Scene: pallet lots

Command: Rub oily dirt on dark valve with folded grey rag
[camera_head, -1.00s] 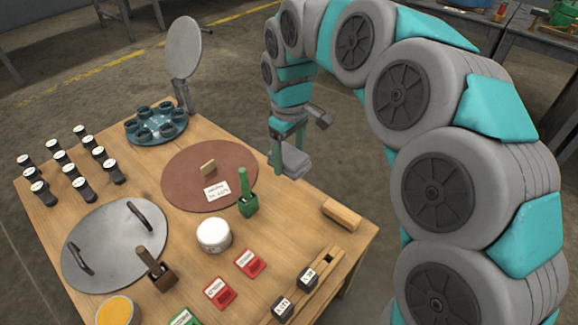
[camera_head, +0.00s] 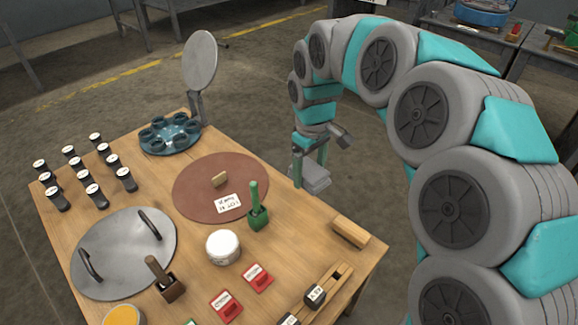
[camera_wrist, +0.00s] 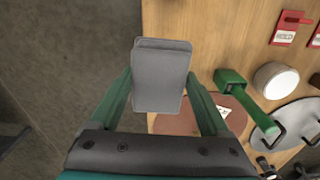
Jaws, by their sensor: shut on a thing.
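My gripper (camera_head: 311,166) is shut on a folded grey rag (camera_head: 313,181). It holds the rag beyond the far right edge of the table, beside the round brown mat. In the wrist view the rag (camera_wrist: 160,78) is a thick grey pad between the two green fingers (camera_wrist: 159,90), with grey floor and the table edge behind it. I cannot pick out a dark valve for sure, nor any oily dirt. A blue round item (camera_head: 482,12) stands on a back bench at the top right, partly cut off.
The wooden table (camera_head: 205,285) carries a brown mat (camera_head: 190,192), a green-handled tool (camera_head: 256,208), a white jar (camera_head: 223,247), a grey lid (camera_head: 120,255), red tags (camera_head: 227,306) and several dark white-topped cylinders (camera_head: 95,195). A round plate on a stand (camera_head: 200,62) rises at the back. Floor is open behind.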

